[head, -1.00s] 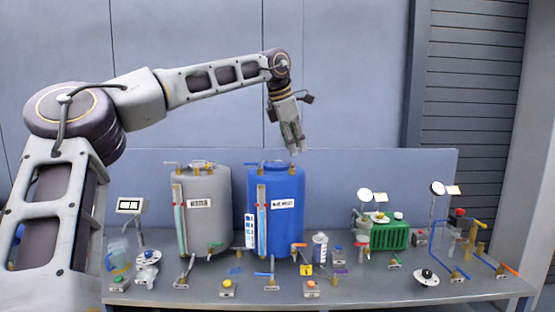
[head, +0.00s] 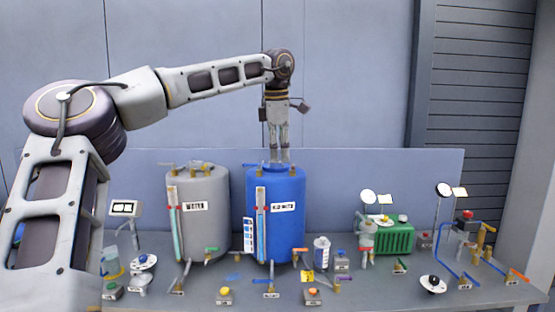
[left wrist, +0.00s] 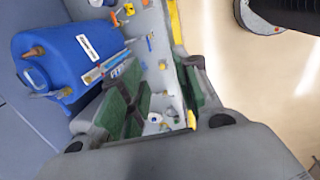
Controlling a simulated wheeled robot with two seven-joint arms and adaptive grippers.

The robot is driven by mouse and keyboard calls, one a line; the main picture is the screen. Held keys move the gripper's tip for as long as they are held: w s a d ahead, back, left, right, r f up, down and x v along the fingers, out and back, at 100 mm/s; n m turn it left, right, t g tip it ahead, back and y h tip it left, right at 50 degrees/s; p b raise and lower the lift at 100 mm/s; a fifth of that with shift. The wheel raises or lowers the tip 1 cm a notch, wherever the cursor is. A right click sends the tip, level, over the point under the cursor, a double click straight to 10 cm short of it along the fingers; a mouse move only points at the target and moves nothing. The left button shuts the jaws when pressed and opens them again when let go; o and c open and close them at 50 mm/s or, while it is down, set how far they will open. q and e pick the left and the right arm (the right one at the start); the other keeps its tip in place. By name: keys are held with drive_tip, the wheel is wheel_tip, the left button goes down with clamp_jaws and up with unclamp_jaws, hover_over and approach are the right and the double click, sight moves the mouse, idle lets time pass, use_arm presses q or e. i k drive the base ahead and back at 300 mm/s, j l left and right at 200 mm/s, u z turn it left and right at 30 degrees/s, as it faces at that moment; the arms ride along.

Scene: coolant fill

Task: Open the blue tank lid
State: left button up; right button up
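The blue tank (head: 285,225) stands on the table, right of the grey tank. In the left wrist view the blue tank (left wrist: 75,60) lies at the upper left, its top turned left with brass fittings and a pale round spot. I cannot tell the lid clearly from the other parts of the top. My right gripper does not show.
The grey tank (head: 205,220) stands close at left of the blue tank. A green machine (head: 394,238), valves, pipes and gauges crowd the table (head: 385,292) to the right. Small push buttons line the front edge. The blue-grey wall behind is clear.

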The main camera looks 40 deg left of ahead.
sight(279, 165)
drive_tip(key=i+j, duration=0.95)
drive_tip(key=j, duration=0.2)
drive_tip(key=i+j, duration=0.45)
drive_tip(key=j, duration=0.1)
